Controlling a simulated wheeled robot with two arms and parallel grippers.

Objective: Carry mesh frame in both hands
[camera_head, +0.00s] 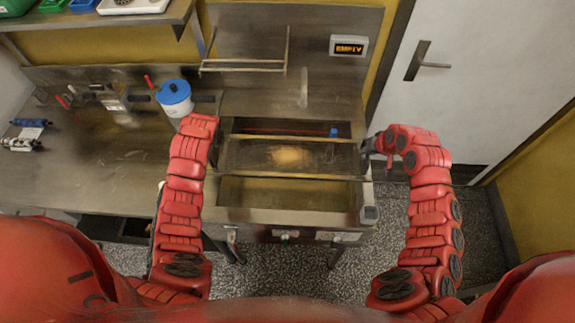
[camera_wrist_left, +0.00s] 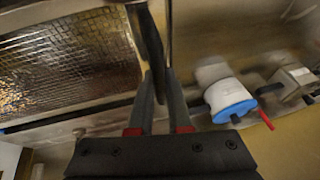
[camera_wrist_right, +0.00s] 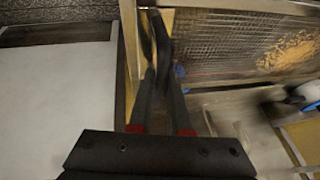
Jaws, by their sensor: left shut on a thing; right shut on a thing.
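The mesh frame (camera_head: 248,156) is a metal-rimmed rectangle of wire mesh, held about level over the machine's open bay, with a tan crumbly patch near its middle. Its mesh also shows in the left wrist view (camera_wrist_left: 60,62) and, with the tan patch, in the right wrist view (camera_wrist_right: 225,42). My left gripper (camera_wrist_left: 158,85) is shut on a dark handle at the frame's left end; in the head view my left arm hides this grip. My right gripper (camera_head: 371,153) is shut at the frame's right end, and its fingers also show in the right wrist view (camera_wrist_right: 160,75).
A steel counter (camera_head: 95,165) runs to the left, with a blue-lidded white pot (camera_head: 175,100) close to my left arm. A wire rack (camera_head: 245,66) is on the back wall beside a display (camera_head: 348,46) reading "EMPTY". A white door (camera_head: 480,75) stands at the right.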

